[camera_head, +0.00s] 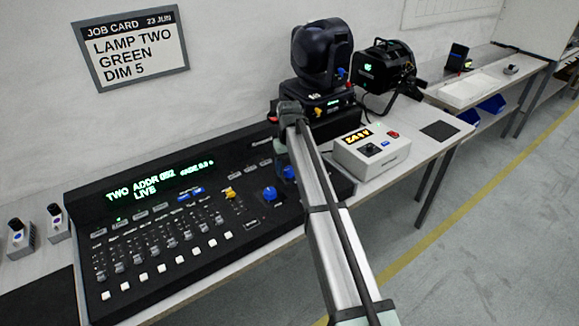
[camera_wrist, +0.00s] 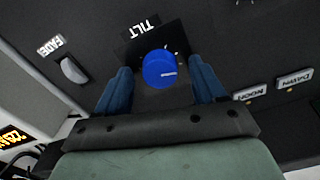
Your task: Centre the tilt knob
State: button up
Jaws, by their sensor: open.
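The blue tilt knob (camera_wrist: 160,70) sits on the dark console below an upside-down TILT label (camera_wrist: 141,29) in the wrist view. A short pale mark on the knob points to the right. My gripper (camera_wrist: 162,78) is open, with one blue finger on each side of the knob and a visible gap to each. In the head view the tilt knob (camera_head: 289,172) is partly hidden behind my arm, on the console's (camera_head: 240,236) right part. A second blue knob (camera_head: 269,194) stands to its left.
The console display (camera_head: 160,182) shows green text including TWO and LIVE. Sliders and a yellow knob (camera_head: 231,193) lie to the left. A black moving-head lamp (camera_head: 322,60) and a white box (camera_head: 372,150) stand behind. The FADE! control (camera_wrist: 72,70) is left of the gripper.

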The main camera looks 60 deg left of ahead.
jog(key=shift+c, duration=0.5)
jog(key=c, duration=1)
jog(key=shift+o, duration=0.2)
jog(key=m, duration=0.3)
jog(key=shift+m, duration=0.4)
jog(key=m, duration=0.3)
jog(key=shift+m, duration=0.3)
jog(key=m, duration=0.3)
jog(key=shift+m, duration=2.1)
